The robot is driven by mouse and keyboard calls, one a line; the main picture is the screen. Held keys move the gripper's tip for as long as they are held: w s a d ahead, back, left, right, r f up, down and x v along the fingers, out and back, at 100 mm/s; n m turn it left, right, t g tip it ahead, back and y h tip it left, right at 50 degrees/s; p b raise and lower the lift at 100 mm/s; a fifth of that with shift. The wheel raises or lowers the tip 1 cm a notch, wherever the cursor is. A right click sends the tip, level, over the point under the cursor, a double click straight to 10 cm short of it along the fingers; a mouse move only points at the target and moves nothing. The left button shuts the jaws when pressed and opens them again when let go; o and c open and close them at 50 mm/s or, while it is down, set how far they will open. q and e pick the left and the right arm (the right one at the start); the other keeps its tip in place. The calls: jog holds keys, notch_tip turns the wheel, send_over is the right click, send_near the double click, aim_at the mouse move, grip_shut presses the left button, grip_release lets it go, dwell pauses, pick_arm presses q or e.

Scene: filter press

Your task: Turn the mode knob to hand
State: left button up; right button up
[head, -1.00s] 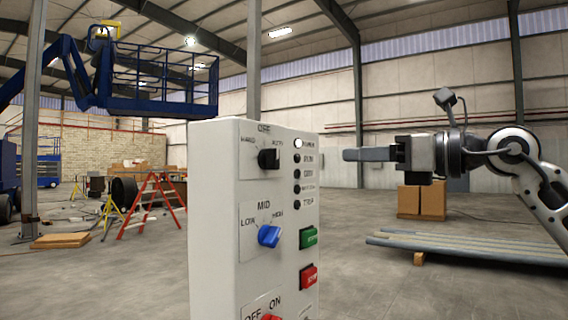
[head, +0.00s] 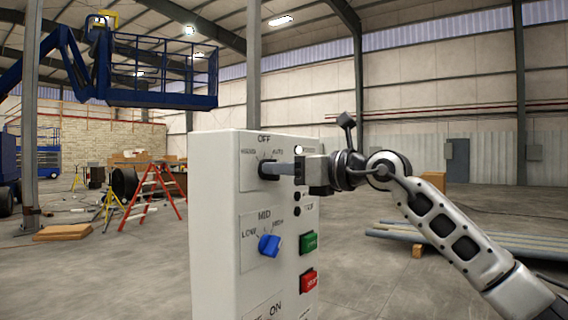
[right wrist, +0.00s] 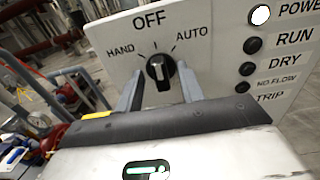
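The mode knob (right wrist: 160,72) is a black rotary knob near the top of the white control panel (head: 215,220), with HAND at left, OFF at top and AUTO at right. Its white mark looks about upright, roughly toward OFF. In the head view the knob (head: 266,169) is partly hidden by my right gripper (head: 284,169). In the right wrist view the open fingers of my right gripper (right wrist: 160,78) reach toward the panel on either side of the knob, with gaps visible. Contact cannot be made out. My left gripper is not in view.
Below the mode knob is a blue LOW/MID/HIGH knob (head: 269,246). A green button (head: 309,243) and a red button (head: 308,280) sit at its right, under a column of lamps. The top lamp (right wrist: 260,15) is lit white. Open floor lies around the panel.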

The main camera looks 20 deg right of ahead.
grip_shut()
jog(key=shift+a+n, duration=0.1)
jog(key=shift+n, duration=0.2)
jog(key=shift+f+n, duration=0.15)
jog(key=shift+n, duration=3.95)
